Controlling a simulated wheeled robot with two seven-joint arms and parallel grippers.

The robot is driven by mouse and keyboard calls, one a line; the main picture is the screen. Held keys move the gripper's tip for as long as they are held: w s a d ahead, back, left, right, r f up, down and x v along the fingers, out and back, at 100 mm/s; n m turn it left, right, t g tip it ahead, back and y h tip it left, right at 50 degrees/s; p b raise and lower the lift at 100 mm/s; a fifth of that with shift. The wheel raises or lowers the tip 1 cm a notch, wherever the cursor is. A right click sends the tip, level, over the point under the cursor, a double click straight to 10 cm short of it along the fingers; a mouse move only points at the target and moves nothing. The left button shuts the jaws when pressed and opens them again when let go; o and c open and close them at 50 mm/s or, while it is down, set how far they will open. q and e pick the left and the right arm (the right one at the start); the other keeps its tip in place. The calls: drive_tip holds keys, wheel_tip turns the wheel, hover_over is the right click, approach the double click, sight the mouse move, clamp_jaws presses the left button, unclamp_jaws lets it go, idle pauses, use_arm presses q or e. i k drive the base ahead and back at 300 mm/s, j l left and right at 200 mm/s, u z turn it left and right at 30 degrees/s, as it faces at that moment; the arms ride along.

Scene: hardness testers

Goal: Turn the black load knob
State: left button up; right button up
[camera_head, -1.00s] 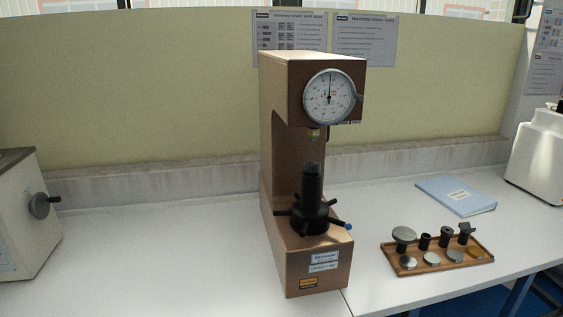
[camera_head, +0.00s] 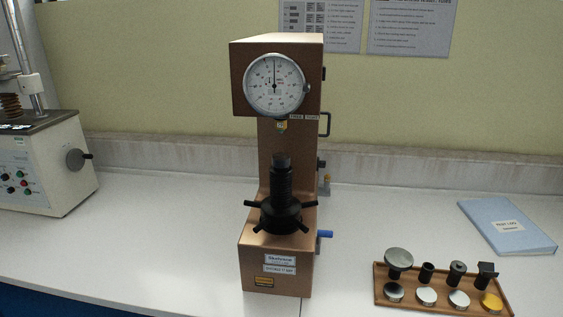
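A copper-brown hardness tester (camera_head: 248,80) stands upright on the white bench, with a round white dial (camera_head: 274,85) on its head. On its right side a small black knob (camera_head: 321,164) sticks out from the column; I cannot tell for sure that it is the load knob. A black loop handle (camera_head: 325,124) is above it, and a blue-tipped lever (camera_head: 325,234) is lower down near the base. A black spoked handwheel (camera_head: 281,216) surrounds the screw below the head. Neither of my grippers shows.
A wooden tray (camera_head: 440,304) with several metal discs and black fittings lies at the right front. A blue folder (camera_head: 507,228) lies behind it. Another machine (camera_head: 45,165) stands at the left.

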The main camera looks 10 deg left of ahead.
sight(322, 164)
drive_tip(key=l+u, duration=0.35)
drive_tip(key=l, duration=0.35)
drive_tip(key=l+u, duration=0.35)
drive_tip(key=l, duration=0.3)
drive_tip(key=i+l+z, duration=0.1)
drive_tip(key=z, duration=0.35)
drive_tip(key=i+l+z, duration=0.1)
drive_tip(key=z, duration=0.4)
drive_tip(key=l, duration=0.1)
